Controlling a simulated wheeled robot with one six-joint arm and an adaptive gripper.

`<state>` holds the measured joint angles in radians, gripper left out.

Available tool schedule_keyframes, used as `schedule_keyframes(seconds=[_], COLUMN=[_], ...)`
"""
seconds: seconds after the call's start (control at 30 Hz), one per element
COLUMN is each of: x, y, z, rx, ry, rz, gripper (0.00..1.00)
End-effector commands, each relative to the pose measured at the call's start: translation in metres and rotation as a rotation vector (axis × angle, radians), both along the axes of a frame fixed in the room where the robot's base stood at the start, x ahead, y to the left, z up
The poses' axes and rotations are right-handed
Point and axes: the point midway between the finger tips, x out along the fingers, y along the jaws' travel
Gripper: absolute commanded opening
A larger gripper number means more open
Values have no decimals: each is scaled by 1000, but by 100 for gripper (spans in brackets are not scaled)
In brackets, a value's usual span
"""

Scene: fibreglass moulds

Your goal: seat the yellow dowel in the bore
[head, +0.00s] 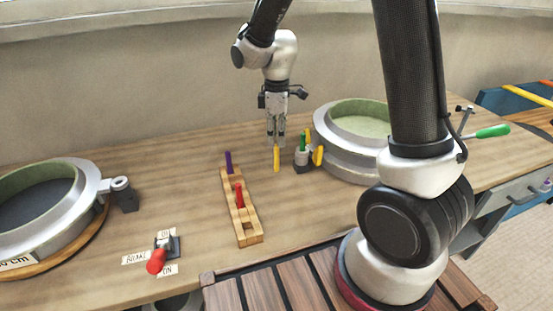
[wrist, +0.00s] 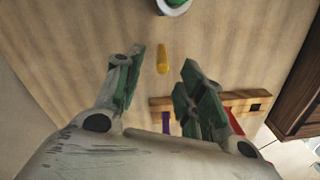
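The yellow dowel (head: 276,159) is directly below my gripper (head: 276,142) in the head view. It looks upright, on the bench to the right of the wooden block. In the wrist view the dowel (wrist: 162,58) shows in the gap between my spread green-padded fingers (wrist: 160,68), with space on both sides. My gripper is open and points down. The wooden block (head: 246,226) has a purple peg (head: 228,161) at its far end, a red peg (head: 239,195) near its middle and openings towards its near end. A dark opening (wrist: 256,106) shows in it in the wrist view.
A small grey holder (head: 302,164) with green and yellow pieces stands just right of the dowel. Round moulds stand at right (head: 343,157) and left (head: 75,232). A red-handled switch (head: 156,262) is at front left. Bare bench lies between the dowel and block.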

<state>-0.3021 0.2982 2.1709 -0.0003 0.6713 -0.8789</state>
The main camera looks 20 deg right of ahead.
Motion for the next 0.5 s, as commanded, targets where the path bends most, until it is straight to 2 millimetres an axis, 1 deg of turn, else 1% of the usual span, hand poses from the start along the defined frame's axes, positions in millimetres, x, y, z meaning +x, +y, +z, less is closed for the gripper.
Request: schedule_keyframes(seconds=[0.03,0.17,0.3,0.4,0.5], x=[-1,-2,-4,-3,-3], y=[0,1,2,2,2], z=[-7,-24,-47,-58,-63], rx=[-1,-2,-1,-1,-1], ry=[4,4,5,4,1], rz=[-1,-2,-3,-3,-3], gripper=[39,39,39,39,39])
